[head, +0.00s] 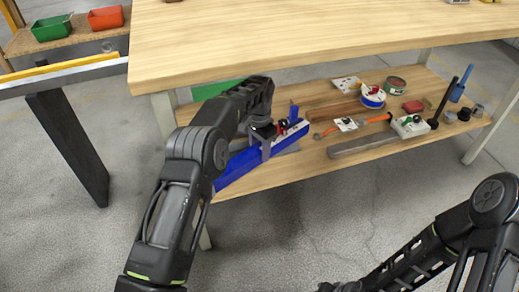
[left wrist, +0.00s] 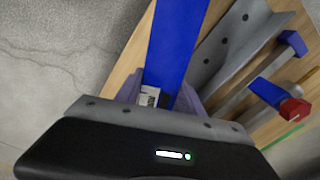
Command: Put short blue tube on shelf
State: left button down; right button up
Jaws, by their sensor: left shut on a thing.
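The blue tube (head: 239,166) is a long, straight-sided blue piece at the left part of the lower shelf (head: 262,182). My left gripper (head: 266,146) is shut on it, with a finger on each side; the blue tube (left wrist: 177,45) also runs up between the fingers in the left wrist view. A pale label shows on it near the fingers. The tube lies slantwise, its near end by the shelf's front edge. I cannot tell whether it touches the board. My right arm is at the lower right, with its fingers out of the picture.
The wooden tabletop (head: 300,42) overhangs the shelf. A grey metal bar (head: 362,144), an orange-handled tool (head: 352,124), a white-and-blue spool (head: 373,97) and several small items lie to the right. A perforated grey angle (left wrist: 235,45) lies beside the tube. Bare board shows at the shelf's front left.

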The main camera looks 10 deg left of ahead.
pick_arm(q)
jog(key=b, duration=0.4)
send_over(259, 170)
jog(key=shift+w+f, duration=0.15)
jog(key=shift+f, duration=1)
jog(key=shift+w+f, duration=0.15)
jog(key=shift+f, duration=0.95)
jog(key=shift+f, duration=0.2)
jog(key=c, duration=1)
grip_release()
jog(key=shift+c, duration=0.2)
jog(key=o, duration=0.4)
jog(key=shift+f, duration=0.1)
jog(key=shift+s+f, duration=0.2)
notch_tip(259, 170, up, 8)
jog(key=p, duration=0.4)
jog(key=shift+w+r, duration=0.1)
